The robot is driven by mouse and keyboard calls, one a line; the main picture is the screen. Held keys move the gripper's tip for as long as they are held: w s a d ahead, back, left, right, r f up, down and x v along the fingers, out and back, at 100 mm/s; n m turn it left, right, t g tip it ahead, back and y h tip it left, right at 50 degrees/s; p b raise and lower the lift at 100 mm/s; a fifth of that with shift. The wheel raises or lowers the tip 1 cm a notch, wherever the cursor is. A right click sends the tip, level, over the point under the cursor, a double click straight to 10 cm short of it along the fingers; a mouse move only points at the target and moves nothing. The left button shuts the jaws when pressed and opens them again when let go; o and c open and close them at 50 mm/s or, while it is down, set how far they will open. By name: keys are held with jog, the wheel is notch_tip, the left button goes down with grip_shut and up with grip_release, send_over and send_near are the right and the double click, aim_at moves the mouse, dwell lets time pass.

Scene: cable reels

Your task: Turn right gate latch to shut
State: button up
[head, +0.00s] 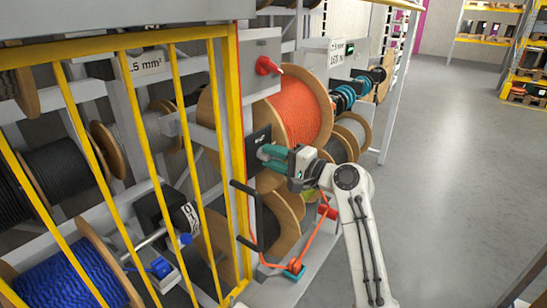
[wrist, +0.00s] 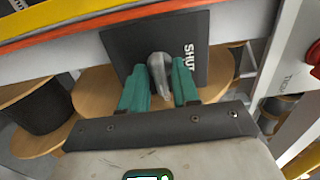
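The gate latch is a dark square plate (wrist: 120,45) with a grey lever (wrist: 160,70) at its middle. The word SHUT shows on the plate's right side in the wrist view, reading sideways. In the head view my gripper (head: 268,158) reaches left to the dark plate (head: 253,148) on the grey post beside the yellow gate (head: 238,150). The fingers hide the lever there.
A large reel of orange cable (head: 298,108) stands just behind my gripper. A grey box with a red knob (head: 266,66) sits above. The grey floor (head: 440,140) at the right is clear.

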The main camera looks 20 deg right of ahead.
grip_shut()
jog(key=shift+f, duration=0.1)
jog(key=shift+f+n+b, duration=0.1)
jog(key=shift+n+b, duration=0.2)
jog(key=shift+b, duration=0.3)
jog(key=shift+n+b, duration=8.6)
jog(key=shift+b, duration=0.4)
jog(key=shift+o, duration=1.5)
grip_release()
